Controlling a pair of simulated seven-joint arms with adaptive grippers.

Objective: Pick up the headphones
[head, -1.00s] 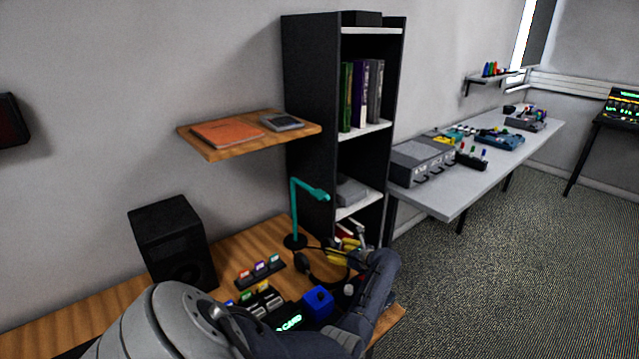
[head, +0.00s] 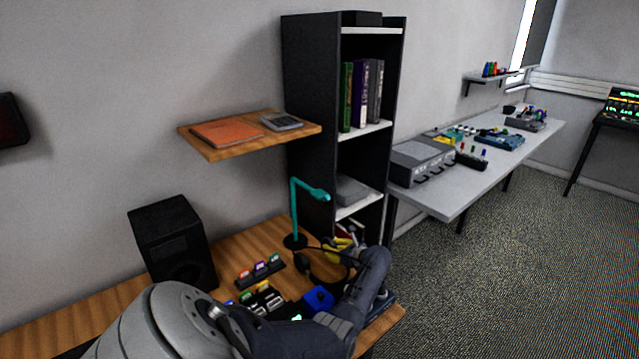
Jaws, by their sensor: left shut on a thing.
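The black headphones (head: 304,262) are on the wooden desk, just in front of the teal lamp's base. One dark ear cup and a thin curved band show; the rest is hidden behind my left arm. My left gripper (head: 342,246) is at the far right part of the band, beside the shelf unit. It is shut on the headphones, though the contact is small and partly covered by my arm. Yellow parts show at the gripper; I cannot tell clearly what they belong to. My right gripper is not in view.
A teal lamp (head: 295,215) stands behind the headphones. A card rack (head: 260,270), a blue box (head: 318,298) and a black speaker (head: 172,240) are on the desk (head: 240,245). A wooden wall shelf (head: 215,150) hangs above. A tall black shelf unit (head: 310,110) stands close behind the gripper.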

